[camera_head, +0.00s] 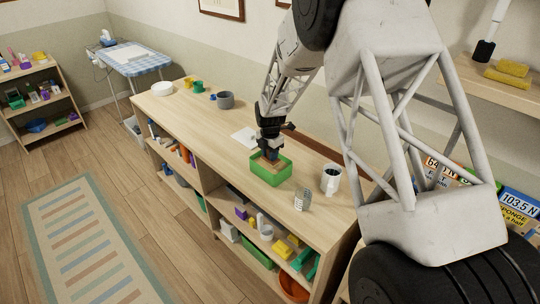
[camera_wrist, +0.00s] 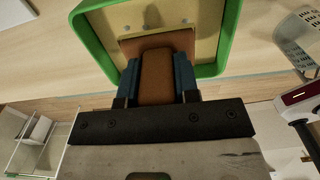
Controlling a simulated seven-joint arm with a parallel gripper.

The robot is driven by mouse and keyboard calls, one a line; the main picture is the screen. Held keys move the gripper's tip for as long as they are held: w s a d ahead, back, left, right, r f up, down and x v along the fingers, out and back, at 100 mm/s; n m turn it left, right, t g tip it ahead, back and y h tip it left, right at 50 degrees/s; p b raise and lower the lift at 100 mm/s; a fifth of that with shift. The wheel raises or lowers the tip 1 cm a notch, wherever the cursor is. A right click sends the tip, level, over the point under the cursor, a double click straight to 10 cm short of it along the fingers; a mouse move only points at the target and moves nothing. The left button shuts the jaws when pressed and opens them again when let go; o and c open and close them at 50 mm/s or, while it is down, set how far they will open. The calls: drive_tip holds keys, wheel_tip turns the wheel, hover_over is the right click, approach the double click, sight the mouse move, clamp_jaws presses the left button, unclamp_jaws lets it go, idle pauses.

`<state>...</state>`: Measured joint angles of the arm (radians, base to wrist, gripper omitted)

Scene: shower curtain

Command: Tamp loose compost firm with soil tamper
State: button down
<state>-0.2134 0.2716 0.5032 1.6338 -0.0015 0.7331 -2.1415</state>
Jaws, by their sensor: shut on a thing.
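A green-rimmed box (camera_head: 272,178) stands on the wooden counter, and its green rim (camera_wrist: 90,42) also shows at the top of the wrist view. Its inside looks tan, with a few small grey spots; I cannot make out loose compost clearly. My gripper (camera_head: 270,151) is over the box. In the wrist view my gripper (camera_wrist: 157,78) has its blue-padded fingers shut on the brown handle of the soil tamper (camera_wrist: 157,65). The tamper's wider brown base lies within the box outline. I cannot tell whether it touches the contents.
The counter's front edge is close to the box.

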drive_tip(key=shift+r, duration=1.3)
drive_tip(key=shift+f, duration=0.15)
wheel_tip(320, 180, down, 5)
drive_tip(key=shift+r, duration=2.3)
drive_tip(key=shift+r, duration=0.15)
drive_tip(key=shift+r, duration=0.15)
drive_tip(key=shift+f, duration=0.3)
